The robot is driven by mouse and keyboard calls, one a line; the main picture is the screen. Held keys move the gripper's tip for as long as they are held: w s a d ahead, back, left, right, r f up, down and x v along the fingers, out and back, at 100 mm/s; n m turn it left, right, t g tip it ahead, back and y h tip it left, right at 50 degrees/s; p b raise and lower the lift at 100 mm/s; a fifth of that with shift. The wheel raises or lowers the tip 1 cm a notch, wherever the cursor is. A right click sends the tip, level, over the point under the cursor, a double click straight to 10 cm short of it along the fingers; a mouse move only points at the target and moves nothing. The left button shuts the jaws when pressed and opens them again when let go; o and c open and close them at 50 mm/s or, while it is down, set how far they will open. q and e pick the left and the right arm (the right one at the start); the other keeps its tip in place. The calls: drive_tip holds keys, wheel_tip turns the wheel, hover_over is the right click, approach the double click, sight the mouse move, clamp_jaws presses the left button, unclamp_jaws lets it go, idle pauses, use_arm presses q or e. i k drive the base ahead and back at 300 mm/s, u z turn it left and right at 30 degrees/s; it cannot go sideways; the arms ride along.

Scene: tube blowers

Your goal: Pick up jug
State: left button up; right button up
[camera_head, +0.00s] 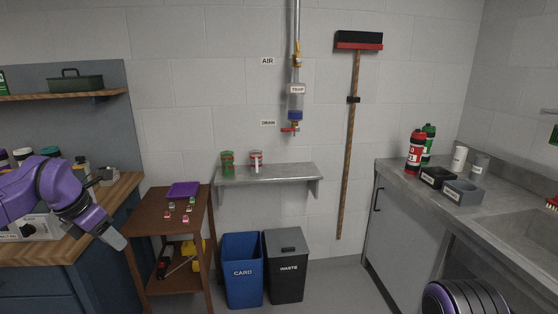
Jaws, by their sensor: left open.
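No thing is clearly recognisable as a jug. A white upright vessel (459,158) and a grey one (479,167) stand at the back of the right counter, but they are too small to tell whether either is a jug. My left gripper (116,239) hangs at the left, in front of the wooden bench and beside the brown side table, pointing down to the right. It is open, with nothing seen in it. My right arm shows only as a purple and dark part at the bottom right; its gripper is out of view.
The right counter (402,180) holds red (415,152) and green (428,143) bottles and two small bins. A brown table (160,220) carries a purple tray (183,190). Blue (242,270) and dark (286,265) bins stand below.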

sight(256, 156)
drive_tip(key=z, duration=0.6)
drive_tip(key=i, duration=0.9)
drive_tip(key=z, duration=1.1)
drive_tip(key=i, duration=0.85)
drive_tip(key=u, duration=0.65)
drive_tip(key=i, duration=0.65)
drive_tip(key=u, duration=1.2)
drive_tip(key=i, duration=0.9)
drive_tip(key=u, duration=0.25)
